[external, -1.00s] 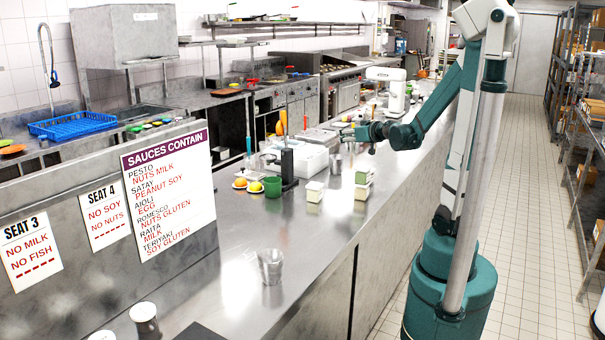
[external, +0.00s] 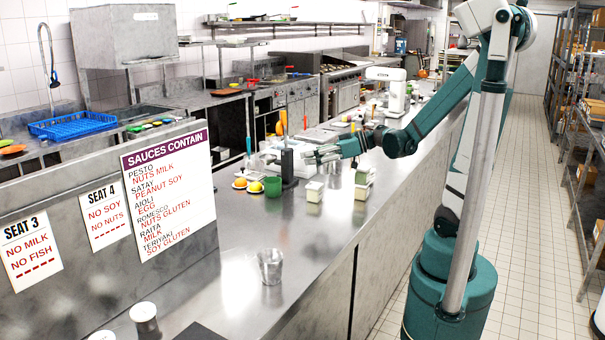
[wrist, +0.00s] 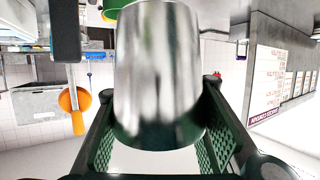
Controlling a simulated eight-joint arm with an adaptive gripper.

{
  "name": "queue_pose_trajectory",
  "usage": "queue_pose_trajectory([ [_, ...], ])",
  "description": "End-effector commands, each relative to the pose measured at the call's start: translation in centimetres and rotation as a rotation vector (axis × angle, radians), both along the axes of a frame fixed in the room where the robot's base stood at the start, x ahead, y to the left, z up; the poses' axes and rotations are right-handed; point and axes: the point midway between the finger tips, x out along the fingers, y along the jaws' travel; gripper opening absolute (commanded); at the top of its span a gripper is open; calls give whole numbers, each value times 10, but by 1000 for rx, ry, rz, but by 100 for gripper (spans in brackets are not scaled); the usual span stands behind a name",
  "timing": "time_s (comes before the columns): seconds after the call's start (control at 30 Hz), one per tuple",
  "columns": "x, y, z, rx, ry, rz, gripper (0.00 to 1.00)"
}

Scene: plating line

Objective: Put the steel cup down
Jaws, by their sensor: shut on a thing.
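A steel cup (wrist: 160,75) fills the middle of the wrist view, between the green ribbed finger pads of my gripper (external: 316,154). My gripper is shut on the cup. In the external view my gripper reaches left over the counter (external: 225,310), low near a black upright holder; the held cup is too small there to make out clearly. Another steel cup (external: 270,266) stands upright on the bare front part of the counter, well apart from my gripper.
A green cup (external: 272,187), yellow and orange round items (external: 255,187) and the black holder (external: 288,168) stand left of my gripper. Small pale containers (external: 314,192) stand just below it in the picture. The counter between these and the front steel cup is clear.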

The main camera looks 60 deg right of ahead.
Motion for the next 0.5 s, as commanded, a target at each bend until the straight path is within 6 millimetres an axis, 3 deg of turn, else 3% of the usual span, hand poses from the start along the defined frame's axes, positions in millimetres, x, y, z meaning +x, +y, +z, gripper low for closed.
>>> queue_pose_trajectory([
  [0.1,-13,44,8,1,2,122,12],
  [0.3,-43,112,26,4,4,331,12],
  [0.5,-70,157,41,4,6,480,12],
])
